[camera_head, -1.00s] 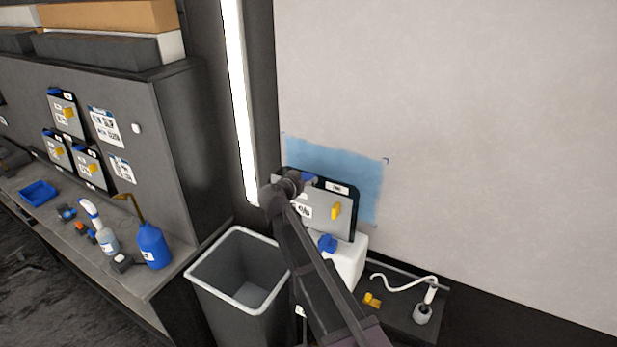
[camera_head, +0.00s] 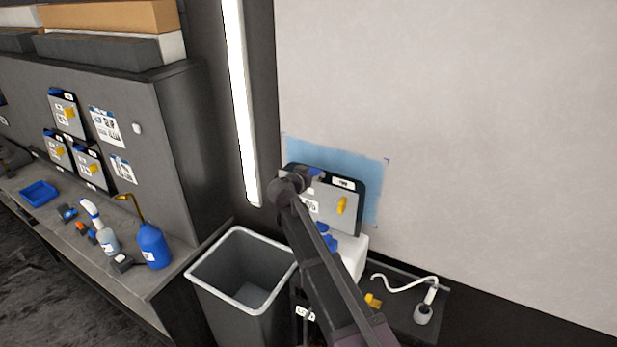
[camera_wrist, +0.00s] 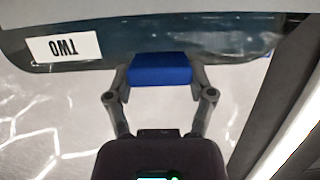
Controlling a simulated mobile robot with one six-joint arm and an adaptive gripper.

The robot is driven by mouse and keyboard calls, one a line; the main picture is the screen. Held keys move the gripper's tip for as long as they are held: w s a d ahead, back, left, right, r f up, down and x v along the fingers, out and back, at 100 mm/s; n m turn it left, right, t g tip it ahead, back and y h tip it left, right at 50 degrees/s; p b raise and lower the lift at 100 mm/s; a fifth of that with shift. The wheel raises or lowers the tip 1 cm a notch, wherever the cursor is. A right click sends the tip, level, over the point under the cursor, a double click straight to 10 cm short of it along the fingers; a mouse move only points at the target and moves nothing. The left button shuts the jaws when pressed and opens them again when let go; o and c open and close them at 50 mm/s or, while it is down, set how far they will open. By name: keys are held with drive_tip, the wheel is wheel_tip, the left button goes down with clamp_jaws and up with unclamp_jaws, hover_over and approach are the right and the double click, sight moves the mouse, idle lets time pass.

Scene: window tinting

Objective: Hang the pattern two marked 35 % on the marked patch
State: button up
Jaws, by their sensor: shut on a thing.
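My gripper (camera_wrist: 160,78) is shut on the blue grip at the edge of a grey pattern panel (camera_head: 330,210). The panel has a dark border, a yellow knob and white labels; in the wrist view, one label (camera_wrist: 63,47) reads TWO upside down. No 35 % mark is legible. In the head view the panel is held upright, slightly tilted, in front of the marked patch (camera_head: 340,158), a blue rectangle with small corner marks on the pale wall. The panel and my arm hide the patch's lower part. I cannot tell whether the panel touches the wall.
A grey bin (camera_head: 240,270) stands left of my arm. A bench with a spray bottle (camera_head: 104,235), a blue bottle (camera_head: 153,245) and a blue tray (camera_head: 39,193) is at left; several similar panels hang above it. A white box (camera_head: 354,258) sits below the panel. The upper wall is clear.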

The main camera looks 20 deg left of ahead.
approach(331, 156)
drive_tip(key=shift+x, duration=2.7)
drive_tip(key=shift+w+d, duration=0.1)
drive_tip(key=shift+w, duration=0.3)
drive_tip(key=o, duration=1.3)
drive_tip(key=shift+s, duration=0.2)
drive_tip(key=shift+s+a, duration=0.15)
drive_tip(key=shift+s, duration=2.05)
drive_tip(key=shift+s+a, duration=0.2)
drive_tip(key=shift+s, duration=2)
drive_tip(key=shift+s+a, duration=0.15)
drive_tip(key=shift+s, duration=2.05)
